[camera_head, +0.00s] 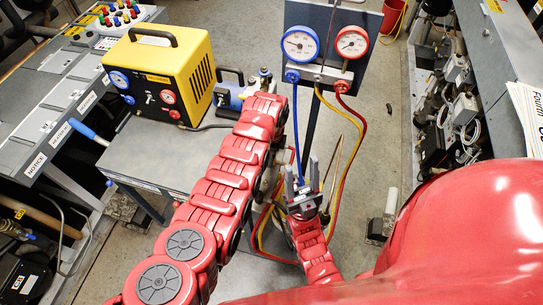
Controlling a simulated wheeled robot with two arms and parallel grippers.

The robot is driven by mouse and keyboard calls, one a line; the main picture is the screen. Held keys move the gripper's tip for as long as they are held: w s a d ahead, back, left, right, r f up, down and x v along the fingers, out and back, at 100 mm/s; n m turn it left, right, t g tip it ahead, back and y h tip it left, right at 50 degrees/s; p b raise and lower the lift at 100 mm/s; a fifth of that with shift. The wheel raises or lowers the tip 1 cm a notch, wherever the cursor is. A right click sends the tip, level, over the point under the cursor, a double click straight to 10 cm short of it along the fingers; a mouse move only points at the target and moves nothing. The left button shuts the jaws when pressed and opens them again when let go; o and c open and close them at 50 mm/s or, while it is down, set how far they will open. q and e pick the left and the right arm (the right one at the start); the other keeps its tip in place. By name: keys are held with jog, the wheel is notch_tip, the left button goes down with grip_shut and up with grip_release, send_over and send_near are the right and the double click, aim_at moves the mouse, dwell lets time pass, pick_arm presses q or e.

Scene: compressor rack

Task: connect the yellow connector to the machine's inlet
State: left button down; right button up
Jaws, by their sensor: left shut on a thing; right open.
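The yellow machine (172,75) with a black handle stands on the grey cart at left, with a blue gauge, a red gauge and small fittings on its front. I cannot tell which fitting is the inlet. A yellow hose (343,165) hangs from the gauge manifold (320,76) and loops low behind my arms; its yellow connector is not identifiable. My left arm reaches up the middle, and its gripper is hidden. My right gripper (303,180) points up below the manifold, fingers apart, near the hanging hoses; nothing is clearly between the fingers.
A blue pump (233,93) stands beside the yellow machine, close to my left arm. Blue (295,118) and red (359,125) hoses also hang from the manifold. Grey benches line both sides. A red bucket (393,15) stands at the back. Floor right of the hoses is mostly clear.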

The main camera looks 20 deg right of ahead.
pick_arm(q)
jog(key=shift+r, duration=0.1)
jog(key=shift+r, duration=0.1)
jog(key=shift+r+p, duration=0.5)
jog(key=shift+p, duration=0.05)
jog(key=shift+r+p, duration=0.55)
jog(key=shift+r, duration=0.35)
jog(key=shift+r, duration=0.1)
notch_tip(320, 180, up, 5)
jog(key=p, duration=0.2)
jog(key=shift+p, duration=0.3)
